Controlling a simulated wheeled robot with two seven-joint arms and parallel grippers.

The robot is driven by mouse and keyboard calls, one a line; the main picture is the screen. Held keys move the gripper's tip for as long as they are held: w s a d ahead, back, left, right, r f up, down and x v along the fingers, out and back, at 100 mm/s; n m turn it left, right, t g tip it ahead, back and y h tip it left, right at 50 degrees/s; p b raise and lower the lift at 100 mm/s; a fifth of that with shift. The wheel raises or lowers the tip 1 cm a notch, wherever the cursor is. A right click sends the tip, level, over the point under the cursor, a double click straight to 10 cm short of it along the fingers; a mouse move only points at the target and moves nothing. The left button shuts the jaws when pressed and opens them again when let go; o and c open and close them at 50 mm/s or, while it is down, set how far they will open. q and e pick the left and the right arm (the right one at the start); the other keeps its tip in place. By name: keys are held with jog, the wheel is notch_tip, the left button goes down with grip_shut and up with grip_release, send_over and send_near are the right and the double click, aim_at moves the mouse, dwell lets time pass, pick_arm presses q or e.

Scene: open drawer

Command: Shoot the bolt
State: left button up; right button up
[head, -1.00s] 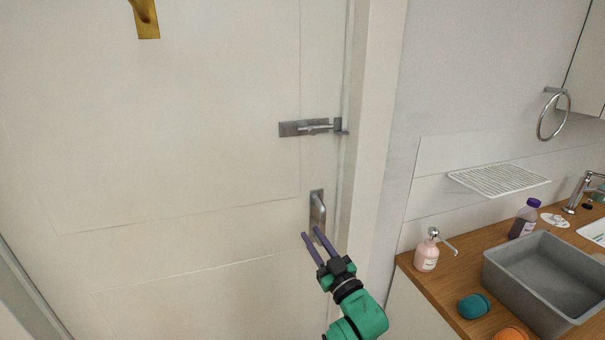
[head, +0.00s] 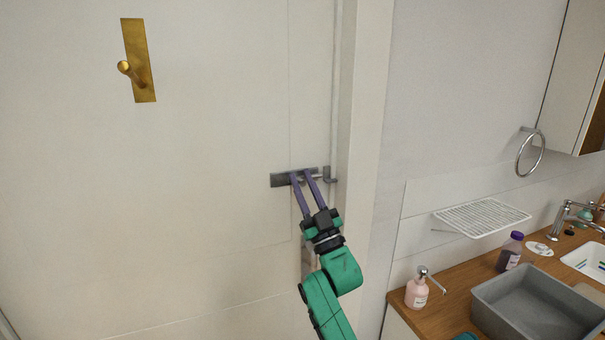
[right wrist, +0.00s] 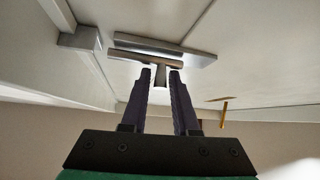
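The metal bolt's backplate (head: 280,181) is mounted level on the white door, near its right edge. Its keeper (head: 327,174) is just to the right, by the frame. In the right wrist view, the bolt's bar (right wrist: 122,54) lies across the plate, its left end close to the keeper (right wrist: 82,40); whether it enters cannot be told. My right gripper (head: 301,173) is at the bolt with its fingers apart. In the right wrist view, the bolt's short knob (right wrist: 160,77) is between the fingertips, with the fingers not visibly closed on it. My left gripper is out of view.
A brass hook (head: 138,62) is higher on the door. To the right are a wooden counter (head: 432,304) with a pink soap bottle (head: 416,292), a grey basin (head: 535,310), a purple-capped bottle (head: 510,252), and a wire rack (head: 483,216) on the wall.

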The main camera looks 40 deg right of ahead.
jog(key=shift+w, duration=0.1)
jog(key=shift+c, duration=0.2)
grip_shut()
jog(key=shift+d, duration=0.1)
dwell(1.1)
